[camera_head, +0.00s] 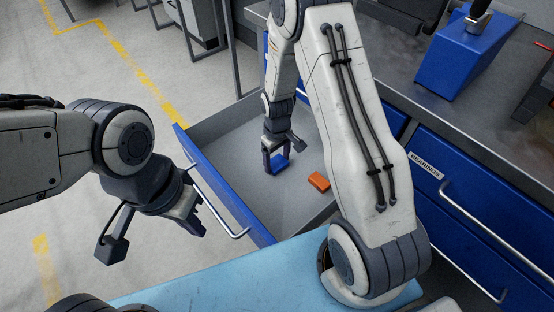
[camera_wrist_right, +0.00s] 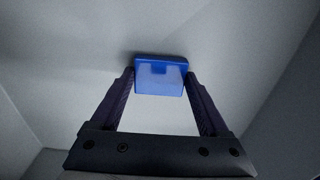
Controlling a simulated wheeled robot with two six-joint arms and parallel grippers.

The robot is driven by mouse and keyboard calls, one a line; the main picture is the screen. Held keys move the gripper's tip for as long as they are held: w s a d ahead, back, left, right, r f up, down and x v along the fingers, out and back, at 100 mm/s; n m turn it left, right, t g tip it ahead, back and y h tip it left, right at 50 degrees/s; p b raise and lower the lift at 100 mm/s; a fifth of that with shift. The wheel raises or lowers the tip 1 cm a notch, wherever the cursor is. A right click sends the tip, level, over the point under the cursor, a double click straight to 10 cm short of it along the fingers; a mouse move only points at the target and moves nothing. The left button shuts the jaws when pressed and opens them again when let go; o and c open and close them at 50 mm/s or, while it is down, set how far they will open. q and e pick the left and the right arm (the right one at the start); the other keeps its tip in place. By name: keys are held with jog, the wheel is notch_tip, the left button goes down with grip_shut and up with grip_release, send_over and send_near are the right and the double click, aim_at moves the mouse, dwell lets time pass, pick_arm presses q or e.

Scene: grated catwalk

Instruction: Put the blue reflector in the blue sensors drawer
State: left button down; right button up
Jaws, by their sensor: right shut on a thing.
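The blue reflector (camera_head: 280,161) is between the fingers of my right gripper (camera_head: 275,158), low inside the open blue drawer (camera_head: 222,183). In the right wrist view the blue reflector (camera_wrist_right: 161,76) sits between the two fingertips of the right gripper (camera_wrist_right: 160,85), which is shut on it, close to the drawer's grey floor. I cannot tell whether it touches the floor. The drawer's label is not visible. My left gripper (camera_head: 190,215) hangs outside the drawer, left of its front handle; its fingers are too unclear to judge.
An orange block (camera_head: 318,182) lies on the drawer floor, right of the reflector. A shut blue drawer labelled BEARINGS (camera_head: 425,165) is at the right. A blue box (camera_head: 467,52) stands on the grey countertop (camera_head: 400,70). Open floor lies at the left.

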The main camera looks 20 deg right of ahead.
aim_at(277, 163)
jog(key=shift+f, duration=0.2)
jog(key=o, duration=1.2)
jog(key=shift+r, duration=0.15)
notch_tip(277, 163, up, 12)
jog(key=p, duration=0.3)
jog(key=s+a+r+n, duration=0.1)
jog(key=s+a+r, duration=0.7)
jog(key=a+r, duration=0.15)
jog(key=s+a+r+n, duration=0.1)
jog(key=s+a+r, duration=0.1)
jog(key=s, duration=0.6)
jog(key=s+a+r+n+y, duration=0.1)
jog(key=s+a+r, duration=0.1)
jog(key=s, duration=0.5)
jog(key=shift+s+r, duration=0.35)
jog(key=shift+r, duration=0.05)
